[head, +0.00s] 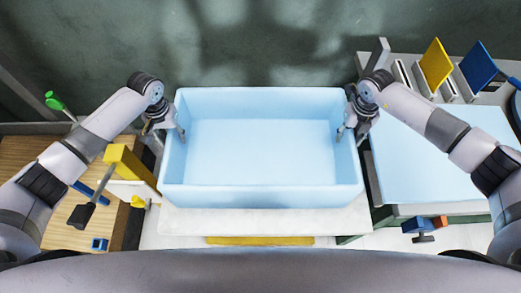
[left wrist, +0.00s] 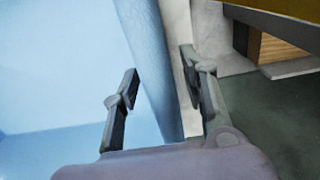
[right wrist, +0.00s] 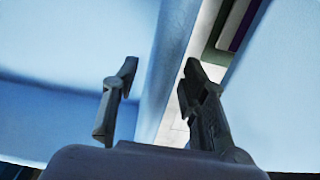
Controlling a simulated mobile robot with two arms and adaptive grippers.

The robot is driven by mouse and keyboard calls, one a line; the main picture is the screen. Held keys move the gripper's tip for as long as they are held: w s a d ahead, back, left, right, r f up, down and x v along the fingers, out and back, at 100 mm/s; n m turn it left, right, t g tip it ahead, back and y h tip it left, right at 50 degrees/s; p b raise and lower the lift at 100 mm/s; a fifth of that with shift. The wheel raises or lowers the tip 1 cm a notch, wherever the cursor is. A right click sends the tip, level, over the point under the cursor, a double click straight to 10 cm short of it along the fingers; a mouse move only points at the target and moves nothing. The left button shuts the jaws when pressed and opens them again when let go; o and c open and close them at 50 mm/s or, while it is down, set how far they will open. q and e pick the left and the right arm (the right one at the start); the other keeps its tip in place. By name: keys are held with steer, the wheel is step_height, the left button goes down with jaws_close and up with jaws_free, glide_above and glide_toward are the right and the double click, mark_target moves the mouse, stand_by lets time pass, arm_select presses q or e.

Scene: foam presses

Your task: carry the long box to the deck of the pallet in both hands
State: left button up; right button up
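The long box is a light blue open-topped box (head: 262,196) in the middle of the head view, upright and level. My left gripper (head: 166,128) is at its left end wall, and my right gripper (head: 350,128) at its right end wall. In the left wrist view the fingers (left wrist: 160,95) stand apart astride the box wall (left wrist: 152,60), with a gap beside it. In the right wrist view the fingers (right wrist: 155,90) likewise straddle the wall (right wrist: 172,40), one inside and one outside. I cannot make out which surface is the pallet's deck.
A white surface (head: 265,222) shows under the box's near side, with a yellow strip (head: 260,240) below it. A light blue slab (head: 425,150) lies to the right. Yellow (head: 435,64) and blue (head: 478,66) panels stand behind it. A wooden bench (head: 25,155) is at left.

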arm_select(q)
steer(key=shift+f, duration=1.05)
arm_select(e)
steer(key=shift+f, duration=1.05)
arm_select(q)
steer(key=shift+c, duration=0.4)
arm_select(e)
steer(key=shift+c, duration=0.4)
arm_select(q)
jaws_close()
arm_select(e)
jaws_close()
arm_select(q)
steer(key=shift+r, duration=0.1)
